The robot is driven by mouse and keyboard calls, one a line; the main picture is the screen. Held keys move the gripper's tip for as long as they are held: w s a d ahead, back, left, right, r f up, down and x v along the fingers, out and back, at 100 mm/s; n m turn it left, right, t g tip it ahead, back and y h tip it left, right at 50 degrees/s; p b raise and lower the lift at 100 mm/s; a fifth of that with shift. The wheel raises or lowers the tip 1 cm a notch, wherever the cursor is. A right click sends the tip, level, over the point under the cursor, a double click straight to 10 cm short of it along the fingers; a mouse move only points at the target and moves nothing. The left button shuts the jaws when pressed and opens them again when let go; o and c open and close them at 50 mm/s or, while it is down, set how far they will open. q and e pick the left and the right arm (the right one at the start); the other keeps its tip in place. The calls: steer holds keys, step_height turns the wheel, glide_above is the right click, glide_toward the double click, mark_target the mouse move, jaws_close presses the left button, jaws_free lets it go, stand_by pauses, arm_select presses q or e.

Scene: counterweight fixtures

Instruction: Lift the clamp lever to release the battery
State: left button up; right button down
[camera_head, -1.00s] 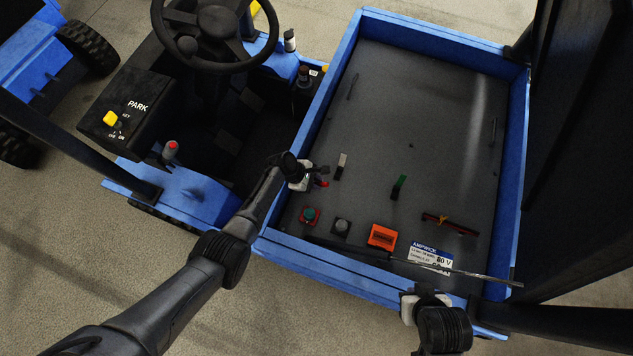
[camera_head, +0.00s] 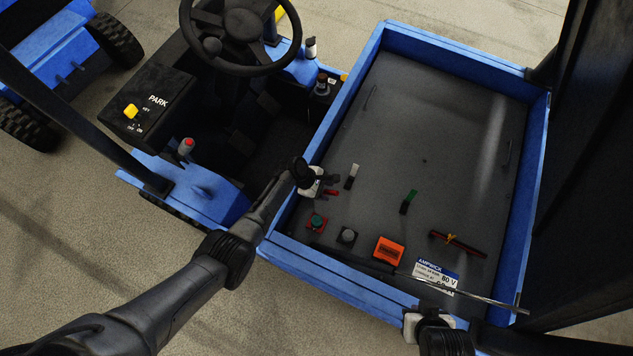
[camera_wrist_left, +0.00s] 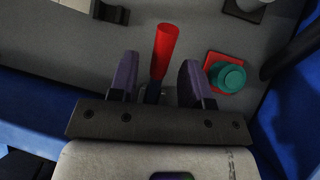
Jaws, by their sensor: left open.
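The clamp lever (camera_head: 332,192) has a short red handle and sits near the left edge of the battery bay. My left gripper (camera_head: 327,186) is beside it, reaching in over the blue rim. In the left wrist view, the red handle (camera_wrist_left: 164,48) stands between the two open fingers of the left gripper (camera_wrist_left: 158,72), with no clear contact on either side. The battery (camera_head: 440,130) appears as a broad dark grey surface with an 80 V label (camera_head: 437,276). The right gripper's white body (camera_head: 412,324) shows at the bottom edge; its fingers are hidden.
A green button on a red base (camera_head: 317,223), a grey knob (camera_head: 347,236) and an orange box (camera_head: 389,250) lie near the front rim. A white-tipped lever (camera_head: 352,176) and a green-tipped lever (camera_head: 408,202) stand farther in. A long thin rod (camera_head: 460,291) crosses the front.

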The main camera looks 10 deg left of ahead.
arm_select(q)
steer(key=p+v, duration=0.2)
steer(key=v, duration=1.1)
steer(key=shift+r, duration=0.2)
steer(key=shift+a, duration=0.1)
